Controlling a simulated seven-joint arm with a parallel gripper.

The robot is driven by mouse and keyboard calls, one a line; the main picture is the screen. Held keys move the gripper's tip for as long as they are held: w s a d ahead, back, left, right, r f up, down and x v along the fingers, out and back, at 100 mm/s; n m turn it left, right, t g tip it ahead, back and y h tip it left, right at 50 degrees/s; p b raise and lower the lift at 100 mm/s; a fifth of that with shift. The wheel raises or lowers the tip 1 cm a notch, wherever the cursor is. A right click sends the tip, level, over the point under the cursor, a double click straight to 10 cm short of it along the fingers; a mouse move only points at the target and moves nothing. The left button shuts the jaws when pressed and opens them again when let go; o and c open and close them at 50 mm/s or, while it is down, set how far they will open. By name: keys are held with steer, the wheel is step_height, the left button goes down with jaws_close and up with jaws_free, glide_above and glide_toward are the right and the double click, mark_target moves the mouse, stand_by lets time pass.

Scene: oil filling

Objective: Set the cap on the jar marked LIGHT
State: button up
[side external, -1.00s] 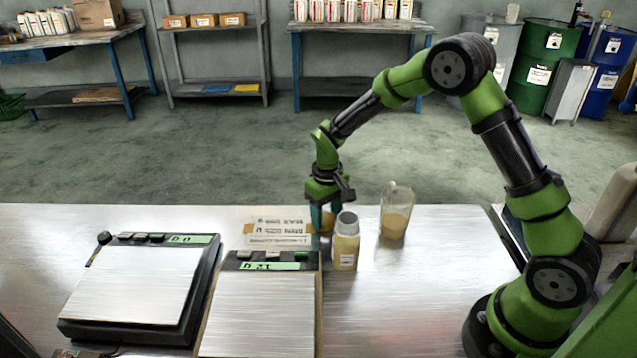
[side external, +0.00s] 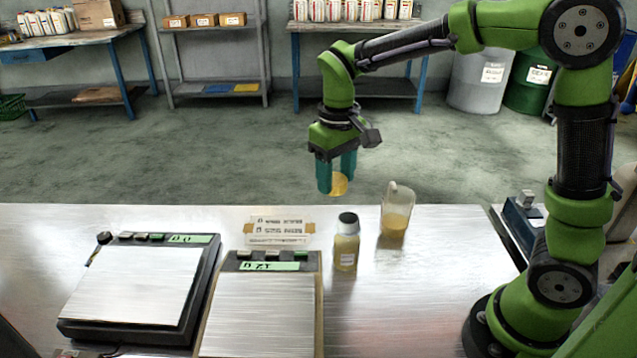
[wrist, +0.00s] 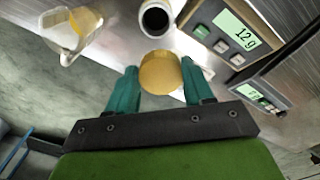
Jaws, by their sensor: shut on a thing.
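My gripper (side external: 337,172) is shut on a round yellow cap (side external: 340,184), held in the air above the back edge of the table. The cap also shows between the teal fingers in the wrist view (wrist: 160,73). The jar (side external: 346,245) stands upright on the table below and slightly right of the cap, apart from it. It holds yellowish oil and carries a white label too small to read. Its mouth looks dark and open in the wrist view (wrist: 155,18).
A clear pitcher (side external: 396,212) with some oil stands right of the jar. Two scales sit to the left, the nearer one (side external: 262,312) reading 12 g and the other (side external: 135,285) reading 0. A paper label card (side external: 281,228) lies behind the scales. The right part of the table is clear.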

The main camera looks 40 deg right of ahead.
mark_target(350, 219)
steer(key=s, duration=0.3)
steer(key=shift+s+a+r, duration=0.25)
steer(key=shift+s+a, duration=0.05)
steer(key=shift+s, duration=0.05)
steer(key=shift+s+f+m, duration=0.25)
steer(key=shift+s+m, duration=0.05)
steer(key=shift+f, duration=1.65)
steer(key=shift+f, duration=1.05)
stand_by(0.9)
steer(key=o, duration=1.4)
steer(key=shift+r, duration=0.1)
steer(key=shift+r, duration=2.95)
